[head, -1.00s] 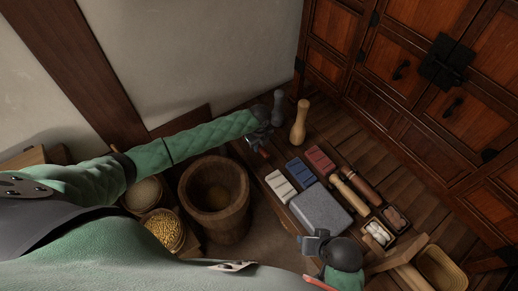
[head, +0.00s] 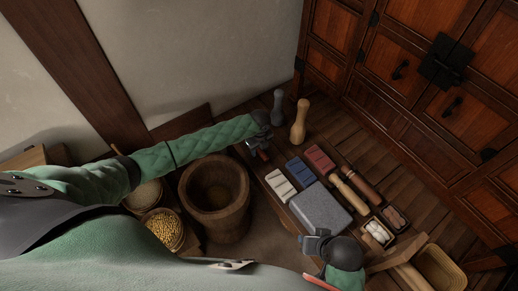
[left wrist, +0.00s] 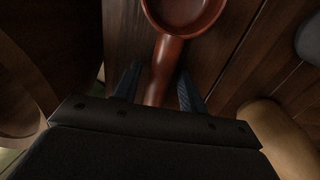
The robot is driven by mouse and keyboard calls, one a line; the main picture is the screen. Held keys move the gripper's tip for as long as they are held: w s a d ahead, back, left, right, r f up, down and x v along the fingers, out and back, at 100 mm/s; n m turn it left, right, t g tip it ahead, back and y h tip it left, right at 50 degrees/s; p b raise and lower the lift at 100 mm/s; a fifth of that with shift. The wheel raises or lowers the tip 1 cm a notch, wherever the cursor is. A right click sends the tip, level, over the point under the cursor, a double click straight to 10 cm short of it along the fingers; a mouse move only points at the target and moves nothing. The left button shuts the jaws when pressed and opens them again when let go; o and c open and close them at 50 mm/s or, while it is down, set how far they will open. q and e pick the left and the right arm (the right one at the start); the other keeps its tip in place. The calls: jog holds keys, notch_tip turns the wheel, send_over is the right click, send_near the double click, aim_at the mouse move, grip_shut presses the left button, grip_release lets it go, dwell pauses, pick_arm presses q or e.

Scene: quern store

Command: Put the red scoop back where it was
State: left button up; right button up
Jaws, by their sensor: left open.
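The red scoop (left wrist: 181,16) shows in the left wrist view, its round bowl at the top and its handle (left wrist: 162,70) running down between my fingers. It lies over dark wooden planks. My left gripper (left wrist: 157,88) is open, with one finger on each side of the handle; contact cannot be told. In the head view my left gripper (head: 257,144) is at the far left end of the low wooden table, with only a small reddish bit of the scoop (head: 264,155) showing below it. My right gripper (head: 314,244) is beside the grey stone block, its jaws unclear.
The table carries a grey stone block (head: 320,209), white (head: 281,185), blue (head: 301,172) and red (head: 320,158) blocks, wooden rollers and small boxes. A pale wooden pestle (head: 298,122) and a grey one (head: 278,108) stand behind. A wooden mortar (head: 229,222) stands left.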

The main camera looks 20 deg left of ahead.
aim_at(259, 149)
pick_arm(q)
notch_tip(259, 149, up, 12)
jog(key=shift+r+b, duration=0.15)
jog(key=shift+b, duration=0.15)
dwell(0.6)
